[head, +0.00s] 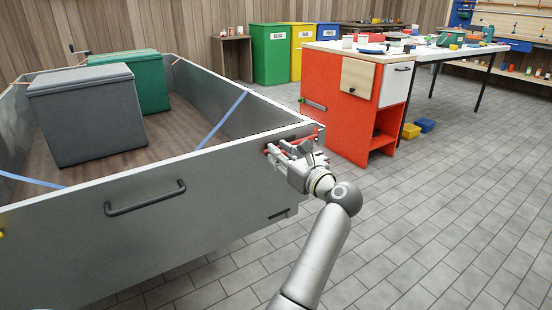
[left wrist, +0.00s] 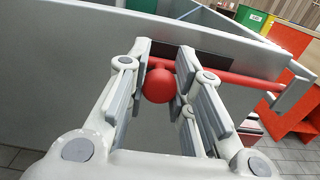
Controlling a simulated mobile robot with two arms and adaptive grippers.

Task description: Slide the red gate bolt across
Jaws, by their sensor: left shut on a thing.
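The red gate bolt (left wrist: 232,77) lies along the upper part of the grey panel (head: 150,230) at the front of the large bin. In the left wrist view its round red knob (left wrist: 160,86) sits between the two fingers of my left gripper (left wrist: 163,55), which is shut on it. The rod runs right from the knob to a grey bracket (left wrist: 294,94) at the panel's corner. In the head view my left gripper (head: 281,152) is at the panel's right end and hides most of the bolt. My right gripper is not in view.
The bin holds a grey box (head: 85,115) and a green box (head: 150,80). A black handle (head: 146,198) is on its front panel. An orange cabinet (head: 335,125) stands beyond the corner.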

